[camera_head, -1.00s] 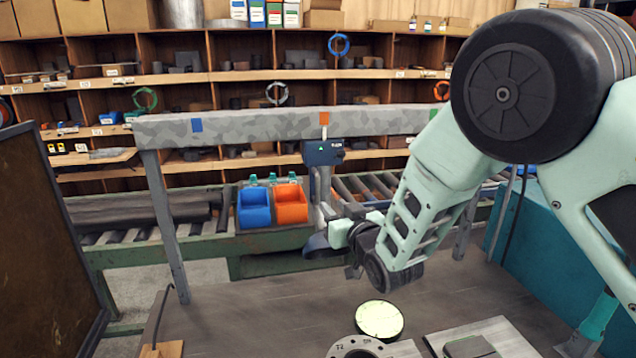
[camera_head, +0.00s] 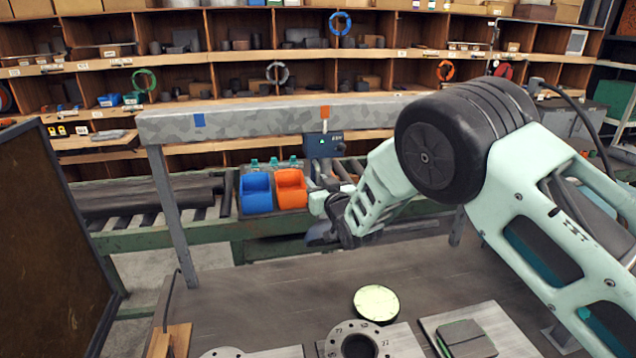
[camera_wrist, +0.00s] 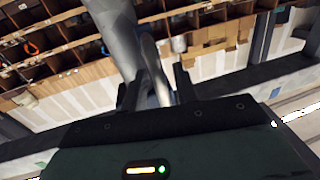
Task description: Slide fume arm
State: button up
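The fume arm hangs from the grey camouflage-patterned rail (camera_head: 245,118). Its dark blue carriage box (camera_head: 323,146) sits below an orange tag (camera_head: 324,112) on the rail. A dark hood (camera_head: 322,235) is partly hidden behind my wrist. My gripper (camera_head: 325,207) is beside the lower fume arm; its fingers are hard to make out in the head view. In the wrist view, my gripper's (camera_wrist: 157,88) two dark fingers stand apart, with a grey tube (camera_wrist: 121,40) and a narrow pale part between them. Contact is not clear.
A blue bin (camera_head: 256,194) and an orange bin (camera_head: 291,189) stand left of my gripper. A blue tag (camera_head: 199,120) marks the rail's left part. A pale green disc (camera_head: 376,304) and a flange (camera_head: 358,338) lie on the bench. A brown panel (camera_head: 55,240) stands left.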

grip_shut()
jog(key=w+d+b, duration=0.3)
jog(key=w+d, duration=0.1)
jog(key=d, duration=1)
jog(key=w+d+b, duration=0.4)
jog(key=d, duration=1)
jog(key=w+d+b, duration=0.4)
jog(key=d, duration=1)
jog(key=shift+w+d, duration=0.15)
jog(key=shift+d, duration=0.25)
grip_release()
jog(key=shift+b, duration=0.35)
jog(key=b+v, duration=0.6)
jog(key=v, duration=1.1)
